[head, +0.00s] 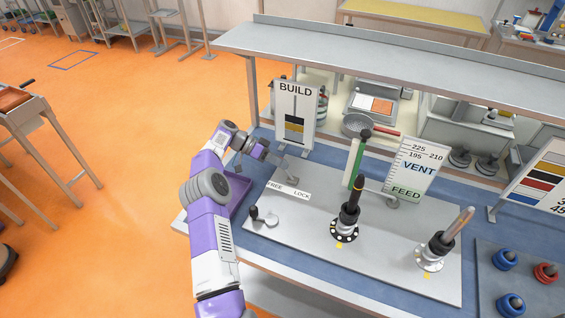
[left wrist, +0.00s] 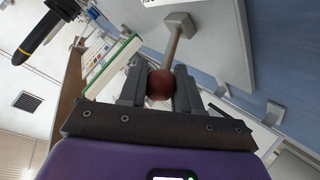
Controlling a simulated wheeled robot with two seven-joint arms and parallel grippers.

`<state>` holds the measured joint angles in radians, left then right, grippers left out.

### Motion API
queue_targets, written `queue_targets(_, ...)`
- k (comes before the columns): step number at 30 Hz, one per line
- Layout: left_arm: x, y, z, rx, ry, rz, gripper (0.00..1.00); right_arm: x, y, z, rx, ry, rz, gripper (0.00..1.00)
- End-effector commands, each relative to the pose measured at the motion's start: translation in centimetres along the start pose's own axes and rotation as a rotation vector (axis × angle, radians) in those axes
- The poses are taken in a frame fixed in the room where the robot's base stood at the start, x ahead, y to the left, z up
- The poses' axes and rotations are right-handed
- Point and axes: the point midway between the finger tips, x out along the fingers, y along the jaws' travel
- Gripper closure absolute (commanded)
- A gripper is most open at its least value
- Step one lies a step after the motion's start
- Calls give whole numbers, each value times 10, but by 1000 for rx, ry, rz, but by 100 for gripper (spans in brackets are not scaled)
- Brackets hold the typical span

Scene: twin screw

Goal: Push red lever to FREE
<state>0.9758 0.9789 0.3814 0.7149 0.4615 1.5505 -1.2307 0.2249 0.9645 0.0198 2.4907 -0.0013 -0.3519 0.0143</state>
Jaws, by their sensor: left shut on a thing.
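My left gripper (head: 262,153) is at the left end of the grey panel, above and behind the FREE/LOCK label (head: 288,190). FREE is on the label's left, LOCK on its right. In the left wrist view, my left gripper (left wrist: 160,85) is shut on the dull red ball knob (left wrist: 161,86) of the lever. The lever's metal rod (left wrist: 173,45) runs from the knob to a square block (left wrist: 180,22) on the panel. In the head view the knob is hidden by the gripper. My right gripper is not in view.
A small black-knobbed crank (head: 254,213) sits in front of the label. Two upright screw posts stand to the right, one dark (head: 352,205) and one with a tan handle (head: 455,228). The BUILD sign (head: 295,112) and green-and-white column (head: 356,160) rise behind the panel.

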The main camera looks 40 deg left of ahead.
Motion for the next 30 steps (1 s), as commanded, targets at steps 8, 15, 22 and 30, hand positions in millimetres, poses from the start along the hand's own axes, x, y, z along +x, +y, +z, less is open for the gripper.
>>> queue_targets(8, 1, 0, 1, -4, 0, 1, 63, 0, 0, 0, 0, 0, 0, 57)
queue_targets(15, 1, 0, 1, -3, -1, 1, 42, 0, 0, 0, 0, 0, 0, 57)
queue_targets(22, -1, 2, -2, -1, -1, 0, 42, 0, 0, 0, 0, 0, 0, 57)
queue_targets(30, -23, 26, -33, 3, -1, -3, 42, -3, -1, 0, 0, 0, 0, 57)
